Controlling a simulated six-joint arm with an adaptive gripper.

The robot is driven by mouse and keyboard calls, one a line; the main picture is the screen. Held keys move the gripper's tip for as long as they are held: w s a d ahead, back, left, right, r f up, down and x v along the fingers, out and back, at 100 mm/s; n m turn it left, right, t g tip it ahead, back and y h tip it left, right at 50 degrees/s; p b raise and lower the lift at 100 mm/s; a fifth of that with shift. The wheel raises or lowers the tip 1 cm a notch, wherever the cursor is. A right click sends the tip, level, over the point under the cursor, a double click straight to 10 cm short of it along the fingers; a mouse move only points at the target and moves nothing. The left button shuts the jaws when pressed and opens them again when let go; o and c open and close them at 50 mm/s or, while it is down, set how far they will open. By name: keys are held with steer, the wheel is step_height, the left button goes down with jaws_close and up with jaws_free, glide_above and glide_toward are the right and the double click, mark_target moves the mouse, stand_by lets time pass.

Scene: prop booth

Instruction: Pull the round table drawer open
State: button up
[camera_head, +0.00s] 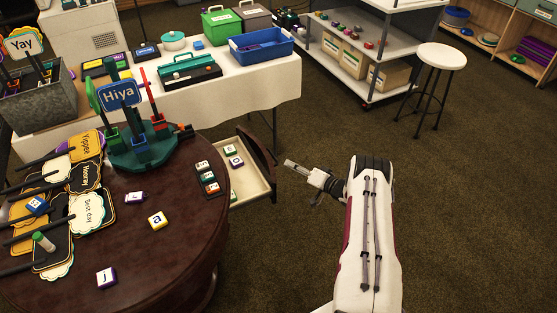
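The round table (130,235) is dark wood and fills the lower left of the head view. Its drawer (258,186) stands out from the table's right side, with a pale inside and a dark curved front (258,148). Small lettered blocks (231,149) lie inside the drawer. My gripper (287,163) is just to the right of the drawer front, pointing toward it. Whether it touches the drawer is unclear, and the handle is not visible. The fingers are small and seen from the side, so their opening cannot be told.
A green stand with a "Hiya" sign (119,95), word signs (88,211) and loose lettered blocks (157,220) are on the round table. A white-covered table (225,85) stands behind. A stool (442,57) is at the back right. The carpet (480,210) at right is clear.

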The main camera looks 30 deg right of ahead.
mark_target(277, 162)
steer(key=shift+w+a+f+n+t+h, duration=0.4)
steer(key=shift+a+n+t+h, duration=0.3)
steer(key=shift+n, duration=2.35)
steer(key=shift+w+a+f+n+t+h, duration=0.45)
steer(key=shift+n+h, duration=0.4)
steer(key=shift+n, duration=2.15)
steer(key=shift+w+a+f+n+t+h, duration=0.2)
steer(key=shift+a+f+n+t+h, duration=0.4)
steer(key=shift+n, duration=2.45)
steer(key=shift+r, duration=0.2)
steer(key=shift+w, duration=0.1)
steer(key=shift+w+a, duration=0.1)
steer(key=shift+w, duration=3.65)
steer(key=shift+c, duration=0.4)
jaws_close()
